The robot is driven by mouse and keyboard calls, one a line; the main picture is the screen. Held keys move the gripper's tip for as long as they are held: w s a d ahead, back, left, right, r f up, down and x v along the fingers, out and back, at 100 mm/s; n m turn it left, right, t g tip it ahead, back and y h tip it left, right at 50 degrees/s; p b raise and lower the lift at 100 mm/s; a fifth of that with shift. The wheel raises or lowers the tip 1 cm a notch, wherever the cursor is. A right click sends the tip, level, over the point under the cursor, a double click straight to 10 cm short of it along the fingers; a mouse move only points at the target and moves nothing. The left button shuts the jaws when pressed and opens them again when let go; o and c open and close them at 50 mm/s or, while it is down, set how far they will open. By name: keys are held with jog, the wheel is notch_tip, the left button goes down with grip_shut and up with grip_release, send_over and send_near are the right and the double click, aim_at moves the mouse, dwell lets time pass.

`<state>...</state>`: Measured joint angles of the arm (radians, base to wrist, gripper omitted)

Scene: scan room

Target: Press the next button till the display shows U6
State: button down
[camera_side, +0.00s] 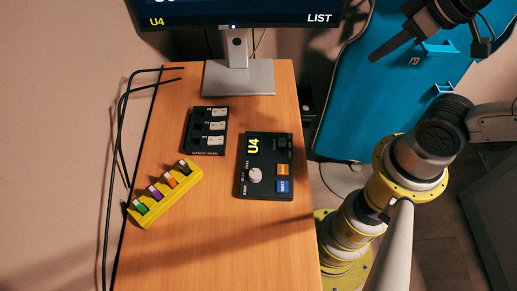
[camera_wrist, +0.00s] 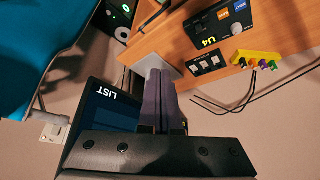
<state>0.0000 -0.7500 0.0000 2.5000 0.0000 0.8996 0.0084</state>
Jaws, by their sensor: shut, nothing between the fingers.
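A black control box (camera_side: 265,192) lies on the wooden table. Its small display (camera_side: 253,146) reads U4 in yellow. A blue button (camera_side: 284,186), apparently lettered NEXT, sits at its near right corner, just below an orange button (camera_side: 283,169). A round pale knob (camera_side: 255,175) is on its left side. The monitor (camera_side: 200,14) also shows U4, with LIST at its right. My gripper (camera_side: 373,56) is shut and empty, high at the right, well away from the box. In the wrist view, its fingers (camera_wrist: 158,75) lie together; the blue button (camera_wrist: 240,6) shows upper right.
A black stick holder (camera_side: 205,150) stands left of the control box. A yellow rack (camera_side: 140,222) with several coloured sticks is at the table's left edge. Black cables (camera_side: 121,130) hang along the left. A blue case (camera_side: 355,110) stands right of the table. The near tabletop is clear.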

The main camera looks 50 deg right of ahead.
jog(key=w+r+m+t, duration=0.1)
jog(key=w+m+t, duration=0.25)
jog(key=w, duration=0.45)
jog(key=n+g+y, duration=0.3)
jog(key=n+y, duration=0.2)
jog(key=y, duration=0.2)
send_over(288, 187)
notch_tip(288, 187, down, 17)
jog(key=shift+f, duration=0.1)
jog(key=shift+f, duration=4.3)
jog(key=shift+f, duration=0.1)
